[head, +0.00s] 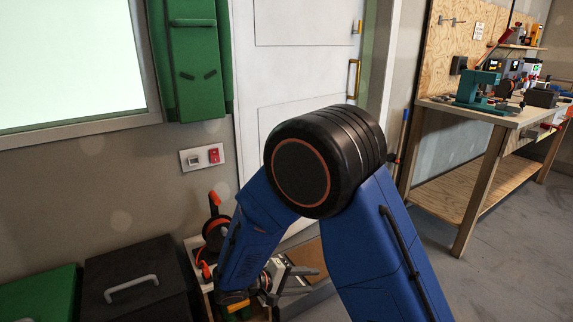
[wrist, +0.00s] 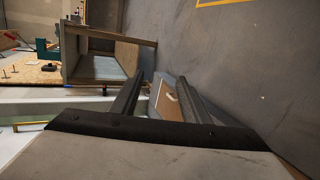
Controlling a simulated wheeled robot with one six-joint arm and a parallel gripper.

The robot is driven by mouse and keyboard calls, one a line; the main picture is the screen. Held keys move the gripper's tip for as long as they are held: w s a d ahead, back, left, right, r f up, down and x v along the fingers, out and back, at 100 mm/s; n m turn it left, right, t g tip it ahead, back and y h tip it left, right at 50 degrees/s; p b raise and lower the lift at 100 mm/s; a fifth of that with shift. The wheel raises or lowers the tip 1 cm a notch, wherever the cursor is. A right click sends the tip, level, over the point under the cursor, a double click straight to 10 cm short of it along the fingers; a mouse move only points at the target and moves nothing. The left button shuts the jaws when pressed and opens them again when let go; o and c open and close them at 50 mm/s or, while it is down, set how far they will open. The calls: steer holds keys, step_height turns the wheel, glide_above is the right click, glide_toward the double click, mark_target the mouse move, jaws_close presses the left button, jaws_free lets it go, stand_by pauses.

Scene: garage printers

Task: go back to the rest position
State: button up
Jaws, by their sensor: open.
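My gripper (head: 298,278) hangs low in the head view, past the end of my folded blue arm and close to a wooden crate by the door; my arm partly hides it. In the wrist view my gripper (wrist: 166,80) shows two dark fingers spread apart. Nothing is held between them. A light wooden box-like thing with a dark slot (wrist: 170,104) shows in the gap between the fingers, farther off.
A wooden crate (head: 192,246) with tools stands on the floor. A black toolbox (head: 135,268) and a green box (head: 40,295) sit at lower left. A white door (head: 300,80) is behind my arm. A workbench (head: 470,112) stands right; grey floor (head: 500,250) before it is clear.

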steer(key=s+d+r+m+g+y, duration=0.2)
steer(key=s+d+r+g, duration=0.15)
steer(key=d+r, duration=0.4)
steer(key=s+d+r+m+g+y, duration=0.25)
steer(key=s+d+r, duration=0.25)
steer(key=d, duration=0.5)
steer(key=s+d+r+m+t+y, duration=0.1)
steer(key=s+d+r+t+y, duration=0.1)
steer(key=s, duration=0.5)
steer(key=s+d+r+m+t+y, duration=0.1)
steer(key=s+d+r+t+y, duration=0.2)
steer(key=s+r+y, duration=0.2)
steer(key=shift+s+d+r, duration=0.2)
steer(key=shift+s+r, duration=0.5)
steer(key=shift+s, duration=1.05)
